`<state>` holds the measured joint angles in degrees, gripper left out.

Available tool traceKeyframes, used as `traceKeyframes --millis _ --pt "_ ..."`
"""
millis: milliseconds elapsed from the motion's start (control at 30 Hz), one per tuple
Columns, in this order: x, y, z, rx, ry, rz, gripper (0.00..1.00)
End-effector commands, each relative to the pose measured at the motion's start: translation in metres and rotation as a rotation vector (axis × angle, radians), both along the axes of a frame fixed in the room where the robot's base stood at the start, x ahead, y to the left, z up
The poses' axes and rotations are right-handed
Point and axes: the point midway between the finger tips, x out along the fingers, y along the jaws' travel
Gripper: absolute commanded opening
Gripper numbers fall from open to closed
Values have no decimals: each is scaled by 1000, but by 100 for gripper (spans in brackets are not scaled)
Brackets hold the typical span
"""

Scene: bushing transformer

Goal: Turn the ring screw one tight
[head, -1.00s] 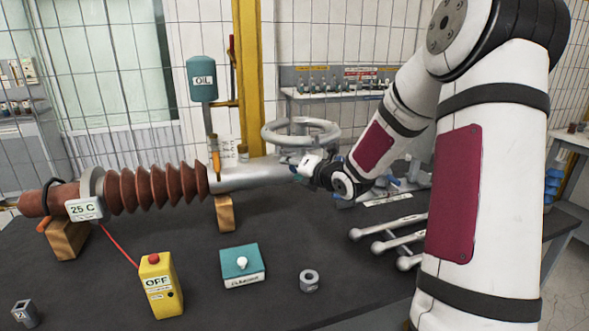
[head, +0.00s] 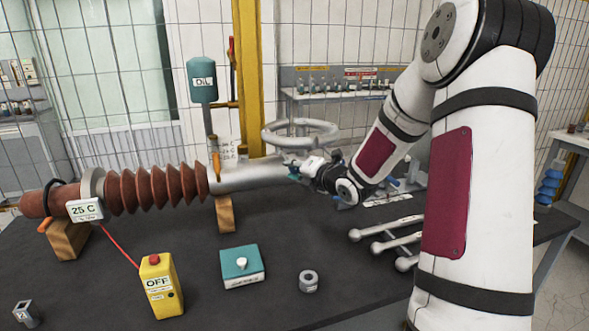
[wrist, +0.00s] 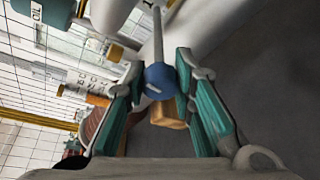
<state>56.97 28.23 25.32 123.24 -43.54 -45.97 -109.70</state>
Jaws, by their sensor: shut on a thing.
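My gripper (wrist: 160,74) has its teal fingers on both sides of a blue ball (wrist: 159,82) at the end of a thin grey rod (wrist: 158,35), and is shut on it. In the head view my gripper (head: 294,172) is at the right end of the grey metal tube (head: 240,177) of the bushing, just below a large grey ring (head: 300,135). The ball is hidden or too small there. I cannot tell which part is ring screw one; no label shows.
A brown ribbed insulator (head: 150,188) lies left on wooden blocks (head: 68,238). A yellow OFF box (head: 161,284), a teal box (head: 242,266), a small grey ring (head: 308,281) and grey ball-ended rods (head: 390,238) are on the dark table.

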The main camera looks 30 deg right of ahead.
Motion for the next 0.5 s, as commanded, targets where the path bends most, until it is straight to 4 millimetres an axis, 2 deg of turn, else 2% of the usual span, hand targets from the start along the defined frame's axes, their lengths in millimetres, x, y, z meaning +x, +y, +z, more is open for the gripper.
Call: traceKeyframes --millis 500 --pt "0 -1 -1 465 -132 -1 0"
